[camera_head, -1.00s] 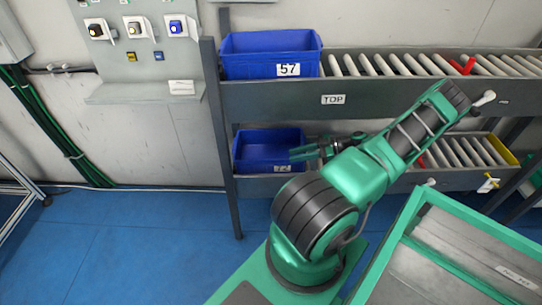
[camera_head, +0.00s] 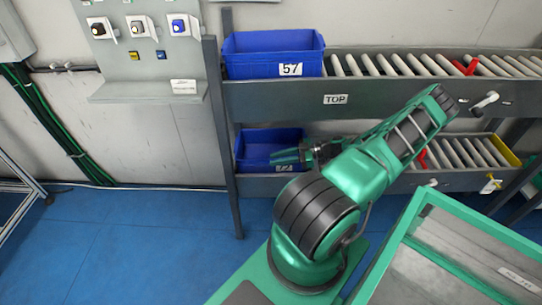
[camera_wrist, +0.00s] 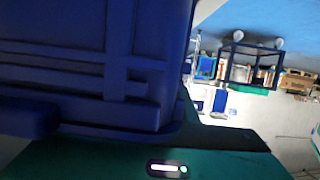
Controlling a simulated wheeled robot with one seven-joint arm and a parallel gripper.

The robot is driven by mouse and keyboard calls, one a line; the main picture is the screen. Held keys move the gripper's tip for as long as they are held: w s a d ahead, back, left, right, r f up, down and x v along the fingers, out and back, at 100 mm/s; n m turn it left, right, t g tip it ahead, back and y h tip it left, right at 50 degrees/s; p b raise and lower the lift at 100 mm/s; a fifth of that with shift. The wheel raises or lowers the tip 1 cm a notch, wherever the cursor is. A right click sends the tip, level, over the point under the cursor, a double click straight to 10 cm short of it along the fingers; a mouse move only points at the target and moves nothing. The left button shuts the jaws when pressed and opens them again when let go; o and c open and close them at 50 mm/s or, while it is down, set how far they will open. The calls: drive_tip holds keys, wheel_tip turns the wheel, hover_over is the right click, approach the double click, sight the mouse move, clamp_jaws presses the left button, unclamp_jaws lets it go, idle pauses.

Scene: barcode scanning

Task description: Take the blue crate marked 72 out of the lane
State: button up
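The blue crate marked 72 (camera_head: 254,148) sits at the left end of the lower lane in the head view. Its label (camera_head: 285,167) is partly covered. In the wrist view the blue crate's ribbed wall (camera_wrist: 60,65) fills the left side very close up, above a green part of my gripper.
A blue crate marked 57 (camera_head: 250,66) stands above on the top lane (camera_head: 430,66), whose label reads TOP. A rack post (camera_head: 226,140) stands left of the crates. Blue floor (camera_head: 120,240) is open at the left.

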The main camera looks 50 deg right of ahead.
clamp_jaws()
idle(1.3)
